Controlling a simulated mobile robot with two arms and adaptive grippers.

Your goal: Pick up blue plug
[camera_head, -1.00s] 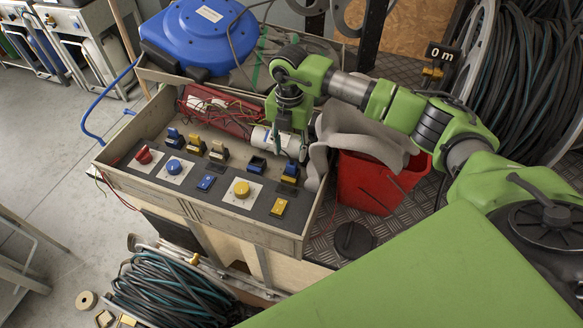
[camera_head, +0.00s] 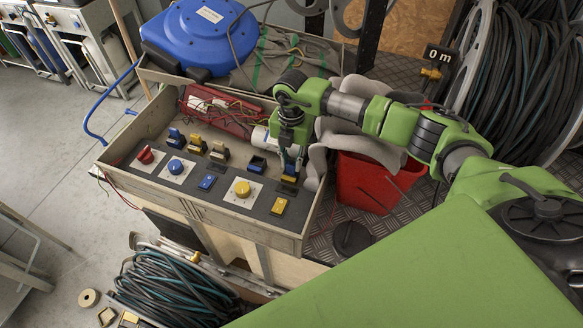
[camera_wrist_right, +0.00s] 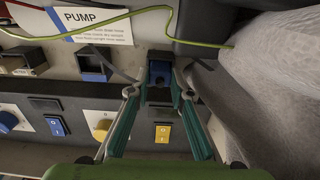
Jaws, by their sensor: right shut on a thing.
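The blue plug (camera_wrist_right: 160,73) sits in a dark socket at the right end of the panel row in the right wrist view. My right gripper (camera_wrist_right: 160,88) has its two teal-green fingers around it, one on each side, and is shut on it. In the head view my right gripper (camera_head: 292,163) points down at the right end of the control panel (camera_head: 225,199), and its fingers mostly hide the plug. My left gripper is not in view.
A red bin (camera_head: 372,180) with grey cloth-like material (camera_head: 350,138) stands right beside the gripper. A yellow knob (camera_head: 242,188) and yellow switch (camera_head: 279,206) lie in front. A white "PUMP" label (camera_wrist_right: 95,25) shows behind. A blue hose reel (camera_head: 200,35) stands at the back.

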